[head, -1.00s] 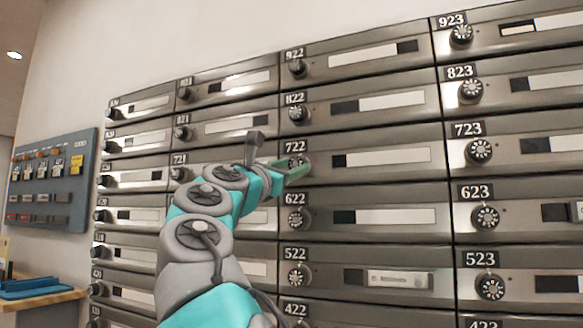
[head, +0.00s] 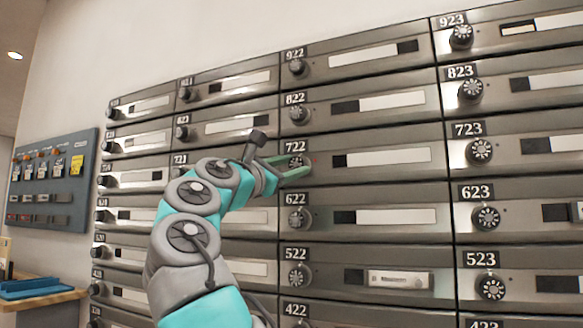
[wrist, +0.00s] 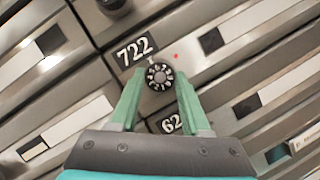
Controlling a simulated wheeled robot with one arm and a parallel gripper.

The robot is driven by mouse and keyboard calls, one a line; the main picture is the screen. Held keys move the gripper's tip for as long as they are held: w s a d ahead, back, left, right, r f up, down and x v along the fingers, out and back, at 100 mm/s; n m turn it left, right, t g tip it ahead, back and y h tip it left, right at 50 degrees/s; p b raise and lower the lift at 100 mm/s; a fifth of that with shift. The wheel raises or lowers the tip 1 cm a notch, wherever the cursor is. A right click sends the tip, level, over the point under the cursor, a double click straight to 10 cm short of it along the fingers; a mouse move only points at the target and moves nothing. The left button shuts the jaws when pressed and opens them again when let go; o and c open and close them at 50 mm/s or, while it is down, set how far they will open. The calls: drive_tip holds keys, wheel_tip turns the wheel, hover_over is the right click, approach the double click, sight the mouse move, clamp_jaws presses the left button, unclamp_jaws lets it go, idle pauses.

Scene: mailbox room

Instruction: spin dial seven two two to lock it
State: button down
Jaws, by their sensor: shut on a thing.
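The dial of box 722 (head: 296,161) is a round dark knob with a pale numbered face, just under the 722 label (head: 295,147). It also shows in the wrist view (wrist: 160,76), where the white marks ring its face. My gripper (head: 307,164) has its two green fingers on either side of this dial, shut on it. In the wrist view my gripper (wrist: 160,80) comes from below, with a fingertip at the dial's left and right edges. The numbers on the dial are too small to read.
Dial 822 (head: 299,114) is above and dial 622 (head: 298,219) below, with dial 723 (head: 479,151) to the right. A blue-grey switch panel (head: 55,180) hangs on the left wall. A small red dot (wrist: 176,56) shows on the door beside the dial.

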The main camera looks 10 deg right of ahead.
idle(0.4)
drive_tip(key=shift+c, duration=1.9)
unclamp_jaws()
drive_tip(key=shift+a, duration=0.1)
drive_tip(key=b+v, duration=0.1)
drive_tip(key=v, duration=0.6)
drive_tip(key=shift+s+a, duration=0.25)
drive_tip(key=shift+a, duration=0.05)
drive_tip(key=shift+f, duration=0.15)
